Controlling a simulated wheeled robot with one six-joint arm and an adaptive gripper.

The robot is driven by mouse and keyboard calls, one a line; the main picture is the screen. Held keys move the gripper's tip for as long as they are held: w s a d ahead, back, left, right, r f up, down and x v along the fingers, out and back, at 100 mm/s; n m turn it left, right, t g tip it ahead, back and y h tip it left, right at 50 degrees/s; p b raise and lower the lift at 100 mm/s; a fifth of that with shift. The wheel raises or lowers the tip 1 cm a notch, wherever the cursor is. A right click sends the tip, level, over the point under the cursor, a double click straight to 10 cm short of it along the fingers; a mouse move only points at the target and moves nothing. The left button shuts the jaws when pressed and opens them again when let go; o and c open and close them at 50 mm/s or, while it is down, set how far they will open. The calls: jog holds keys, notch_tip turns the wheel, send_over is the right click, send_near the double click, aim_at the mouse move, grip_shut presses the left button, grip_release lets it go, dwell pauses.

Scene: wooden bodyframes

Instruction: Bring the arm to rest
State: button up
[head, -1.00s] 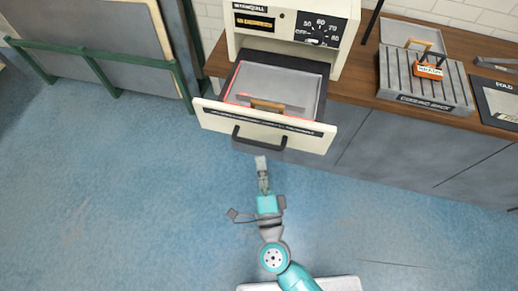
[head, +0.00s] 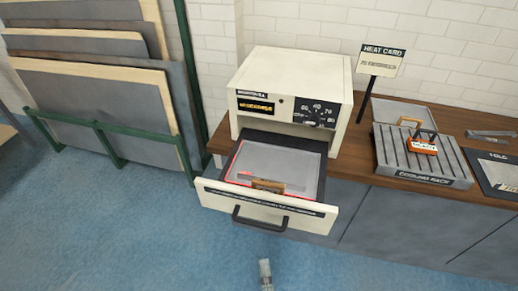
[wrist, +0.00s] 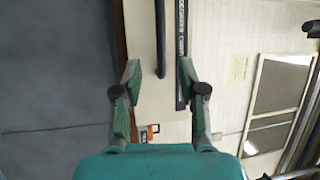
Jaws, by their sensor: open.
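My gripper (wrist: 160,85) is open in the wrist view, with its two green and grey fingers spread apart and nothing between the tips. The black drawer handle (wrist: 160,38) shows beyond the fingers, apart from them. In the head view only the end of my gripper (head: 265,274) shows at the bottom edge, below the open drawer; the rest of my arm is out of that view. The cream oven (head: 262,85) has its drawer (head: 262,203) pulled out, and its handle (head: 258,222) is free.
A flat grey panel with a wooden grip (head: 268,185) lies in the drawer. A cooling rack (head: 400,172) with an orange block (head: 422,145) and a heat card sign (head: 381,60) are on the counter. Panels in a green rack (head: 100,130) stand left. The blue floor in front is clear.

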jog(key=s+d+r+n+g+h, duration=0.1)
jog(key=s+d+r+n+g, duration=0.1)
jog(key=s+d+n, duration=0.5)
jog(key=s+d+r+n+g, duration=0.1)
jog(key=s+d+n+g, duration=0.2)
jog(key=s+d+n, duration=0.5)
jog(key=s+n, duration=0.1)
jog(key=s, duration=0.7)
jog(key=shift+d+r+h, duration=0.25)
jog(key=shift+r+h, duration=0.1)
jog(key=shift+h, duration=0.05)
